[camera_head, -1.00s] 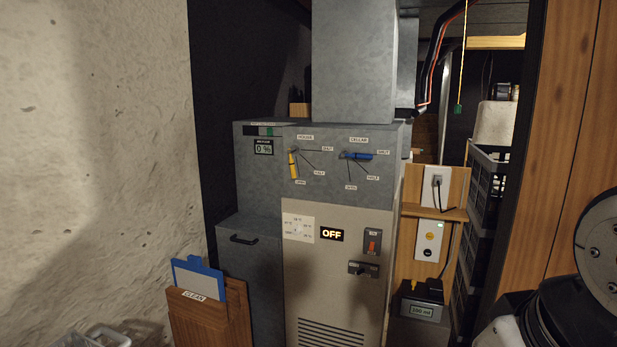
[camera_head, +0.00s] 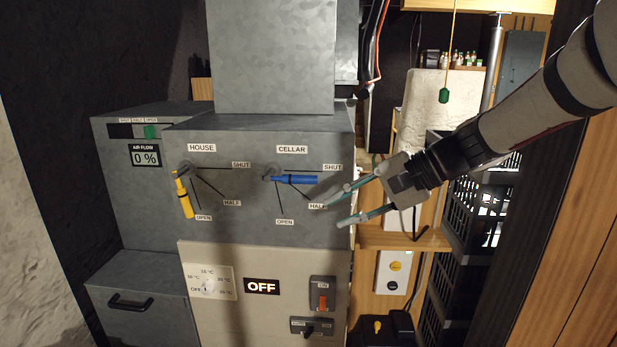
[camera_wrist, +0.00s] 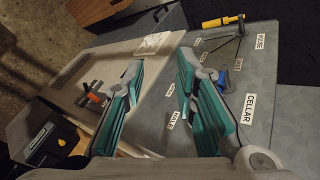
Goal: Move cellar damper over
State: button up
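The cellar damper has a blue handle (camera_head: 295,180) under the CELLAR label on the grey furnace front. It points right, nearly level, just under the line marked SHUT. In the wrist view the blue handle (camera_wrist: 223,80) is partly hidden behind the right finger. My gripper (camera_head: 333,214) is open and empty. In the head view its fingertips are right of and below the handle's free end, near the HALF label. No contact with the handle shows. In the wrist view my gripper (camera_wrist: 160,58) has a clear gap between its teal fingers.
The yellow house damper handle (camera_head: 184,195) points down towards OPEN. The air flow display (camera_head: 145,155) reads 0 %. An OFF sign (camera_head: 262,287) and a red switch (camera_head: 323,301) are below. A wooden shelf (camera_head: 390,240) and black crates (camera_head: 470,210) stand right of the furnace.

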aim_at(294, 181)
jog(key=w+d+r+m+t+y+p, duration=0.1)
jog(key=w+m+t+y, duration=0.25)
jog(key=w, duration=0.85)
jog(key=shift+g, duration=0.35)
jog(key=p+x, duration=0.2)
jog(key=x, duration=1.1)
jog(key=shift+w, duration=0.1)
jog(key=shift+c, duration=0.5)
grip_shut()
